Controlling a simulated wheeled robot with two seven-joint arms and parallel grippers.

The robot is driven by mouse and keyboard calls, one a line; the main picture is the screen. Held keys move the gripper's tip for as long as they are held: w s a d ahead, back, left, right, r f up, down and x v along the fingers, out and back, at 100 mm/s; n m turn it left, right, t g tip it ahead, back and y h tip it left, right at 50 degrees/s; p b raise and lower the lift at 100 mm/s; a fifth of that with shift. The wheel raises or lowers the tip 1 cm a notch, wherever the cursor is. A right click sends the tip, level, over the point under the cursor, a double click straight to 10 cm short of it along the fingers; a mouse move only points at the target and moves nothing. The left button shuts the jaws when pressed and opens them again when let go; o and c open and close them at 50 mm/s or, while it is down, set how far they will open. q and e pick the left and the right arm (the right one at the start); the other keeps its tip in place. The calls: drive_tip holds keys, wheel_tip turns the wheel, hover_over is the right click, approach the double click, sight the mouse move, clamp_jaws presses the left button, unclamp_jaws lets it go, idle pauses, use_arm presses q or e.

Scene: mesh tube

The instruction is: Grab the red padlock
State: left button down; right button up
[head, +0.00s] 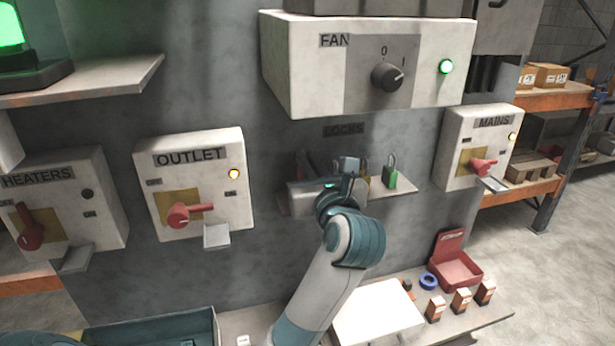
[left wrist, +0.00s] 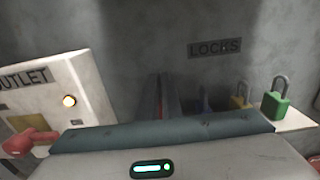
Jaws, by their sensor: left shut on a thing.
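The locks shelf (head: 405,186) is on the grey wall under the LOCKS label. My left gripper (head: 308,168) is at its left part, and its body hides much of the shelf. In the left wrist view the fingers (left wrist: 166,95) are close together. A thin red sliver, seemingly the red padlock (left wrist: 159,98), shows at them; the rest is hidden. My left gripper is shut on it. To the right are a blue padlock (left wrist: 203,103), a yellow padlock (left wrist: 240,97) and a green padlock (left wrist: 275,103), also in the head view (head: 390,178). My right gripper is not in view.
The OUTLET box (head: 195,185) with a red handle is left of the shelf, the MAINS box (head: 478,147) is right, and the FAN box (head: 368,65) is above. Below, a bench holds a red open box (head: 458,270), a blue ring (head: 428,281) and small cartons (head: 461,300).

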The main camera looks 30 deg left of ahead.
use_arm(q)
drive_tip(key=s+d+r+b, duration=0.4)
drive_tip(key=s+d+r, duration=0.2)
drive_tip(key=d+r, duration=0.2)
drive_tip(key=shift+d, duration=1.05)
drive_tip(key=shift+w+f, duration=0.1)
